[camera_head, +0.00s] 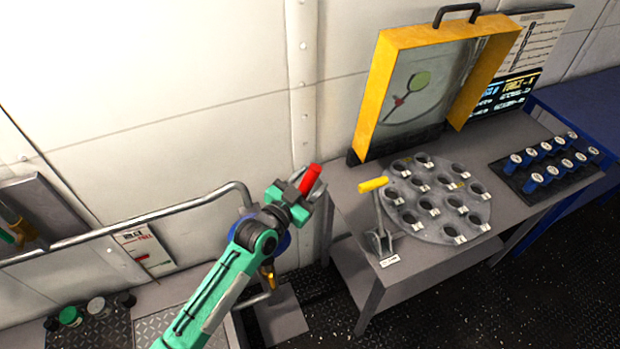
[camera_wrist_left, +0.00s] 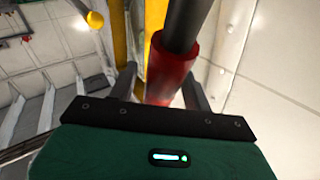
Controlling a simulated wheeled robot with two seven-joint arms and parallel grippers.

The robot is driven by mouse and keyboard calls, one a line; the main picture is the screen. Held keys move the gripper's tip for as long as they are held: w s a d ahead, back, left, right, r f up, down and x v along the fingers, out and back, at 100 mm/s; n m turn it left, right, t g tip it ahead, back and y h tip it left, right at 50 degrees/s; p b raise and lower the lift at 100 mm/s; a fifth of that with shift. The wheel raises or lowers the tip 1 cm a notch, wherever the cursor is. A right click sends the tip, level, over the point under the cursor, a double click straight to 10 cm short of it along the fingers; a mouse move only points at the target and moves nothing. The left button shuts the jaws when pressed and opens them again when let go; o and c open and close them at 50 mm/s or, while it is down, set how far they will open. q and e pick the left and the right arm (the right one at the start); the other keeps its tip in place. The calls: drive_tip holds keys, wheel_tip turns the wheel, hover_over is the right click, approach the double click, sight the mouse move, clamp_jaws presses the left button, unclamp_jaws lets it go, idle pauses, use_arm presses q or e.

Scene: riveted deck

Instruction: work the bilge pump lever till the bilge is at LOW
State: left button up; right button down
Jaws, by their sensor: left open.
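A red grip (camera_head: 310,179) shows at my left gripper in the head view; it looks like a lever handle. In the left wrist view the red grip (camera_wrist_left: 172,72) has a dark rod at its upper end. My left gripper (camera_head: 303,186) is open, with its dark fingers (camera_wrist_left: 160,88) on either side of the grip. I cannot tell whether either finger touches it. The lever's lower part is hidden behind my arm. I cannot make out a LOW mark on any gauge. My right gripper is not in view.
A grey table holds a second lever with a yellow handle (camera_head: 373,184), a round plate (camera_head: 437,205) with several holes, and a yellow-framed case (camera_head: 378,95). A lit screen (camera_head: 507,92) stands behind. A pipe rail (camera_head: 150,216) runs along the wall at left.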

use_arm(q)
drive_tip(key=shift+w+d, duration=0.1)
drive_tip(key=shift+c, duration=0.2)
clamp_jaws()
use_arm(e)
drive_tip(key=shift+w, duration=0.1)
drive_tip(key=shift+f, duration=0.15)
